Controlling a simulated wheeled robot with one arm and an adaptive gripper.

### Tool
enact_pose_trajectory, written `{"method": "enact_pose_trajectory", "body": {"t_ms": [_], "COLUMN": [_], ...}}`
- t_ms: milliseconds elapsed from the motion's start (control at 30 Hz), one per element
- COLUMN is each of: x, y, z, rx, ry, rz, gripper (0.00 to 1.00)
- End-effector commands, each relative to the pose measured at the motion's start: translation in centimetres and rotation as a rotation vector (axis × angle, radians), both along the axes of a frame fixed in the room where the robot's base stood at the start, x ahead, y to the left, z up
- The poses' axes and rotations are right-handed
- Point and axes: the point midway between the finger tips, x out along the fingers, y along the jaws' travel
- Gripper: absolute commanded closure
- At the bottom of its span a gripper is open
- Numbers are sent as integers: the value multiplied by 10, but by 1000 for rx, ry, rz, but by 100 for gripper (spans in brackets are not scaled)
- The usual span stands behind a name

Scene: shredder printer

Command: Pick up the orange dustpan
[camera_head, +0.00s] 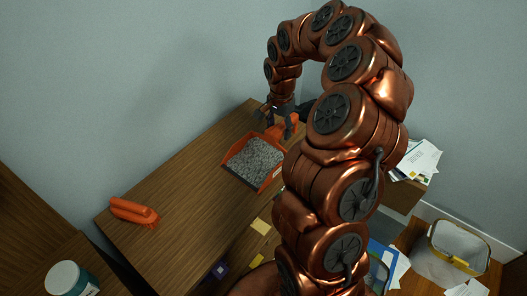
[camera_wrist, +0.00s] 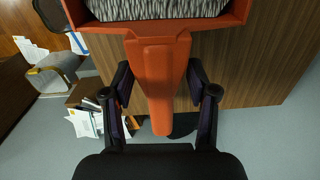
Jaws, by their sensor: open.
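The orange dustpan (camera_head: 268,180) lies on the wooden table, its tray filled with grey shredded material. Its handle points toward the back of the table, at my gripper (camera_head: 282,117). In the wrist view the dustpan handle (camera_wrist: 157,82) runs down between the two fingers of my gripper (camera_wrist: 158,92). The fingers stand apart on either side of the handle, with a gap visible on each side. Part of the dustpan's right side is hidden behind my arm in the head view.
An orange brush (camera_head: 134,211) lies on the table's left part. A white-lidded container (camera_head: 70,279) stands at the lower left. Yellow notes (camera_head: 260,227) are on the table's front side. A bin (camera_head: 452,250) and papers (camera_head: 418,160) are at the right. The wall is close behind.

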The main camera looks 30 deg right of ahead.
Motion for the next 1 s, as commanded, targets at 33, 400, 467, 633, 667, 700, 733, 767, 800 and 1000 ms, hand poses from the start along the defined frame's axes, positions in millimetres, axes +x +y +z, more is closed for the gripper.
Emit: {"method": "enact_pose_trajectory", "body": {"t_ms": [33,400,467,633,667,700,733,767,800,1000], "x": [0,0,0,0,0,0,0,0,0,0], "y": [0,0,0,0,0,0,0,0,0,0], "z": [-2,-2,-2,-2,-2,-2,-2,-2,-2,-2], "rx": [1,0,0,0,0,0,0,0,0,0], "ry": [0,-1,-1,-1,-1,-1,-1,-1,-1,-1], "rz": [0,1,1,1,1,1,1,1,1,1], "gripper": [42,57,64,81,84,89,92,95,99,100]}}
